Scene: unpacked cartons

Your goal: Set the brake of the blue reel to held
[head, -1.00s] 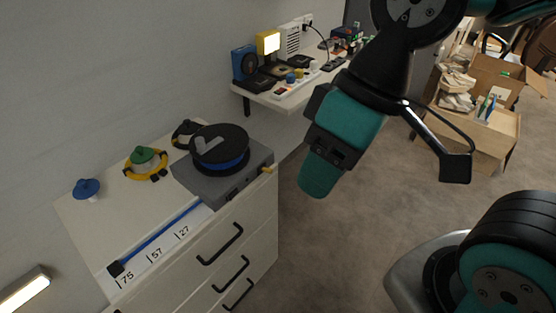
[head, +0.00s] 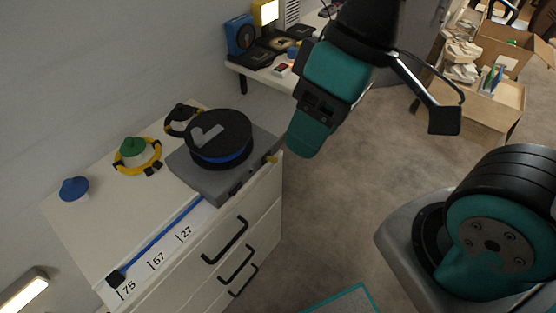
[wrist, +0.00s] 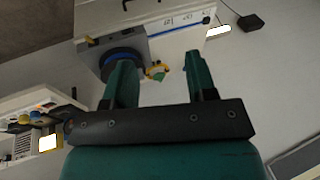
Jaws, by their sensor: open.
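The blue reel (head: 221,136) has a black round top with a grey handle and a blue band around its side. It sits on a grey base (head: 205,183) on the white cabinet. A small yellow-orange knob (head: 272,158) sticks out of the base's right end; I cannot tell its brake setting. A blue strip (head: 165,240) runs from the base to a black end piece (head: 117,279) near the 75 mark. My gripper (head: 306,138) is right of the base, apart from it and empty. The wrist view shows its two teal fingers apart (wrist: 157,65), with the reel (wrist: 122,62) beyond them.
A green knob with a yellow ring (head: 137,152), a blue knob (head: 75,188) and a black ring (head: 181,120) stand on the cabinet (head: 90,235). A shelf with devices (head: 241,37) is behind. Open cartons (head: 497,105) stand at right. The floor between is mostly clear.

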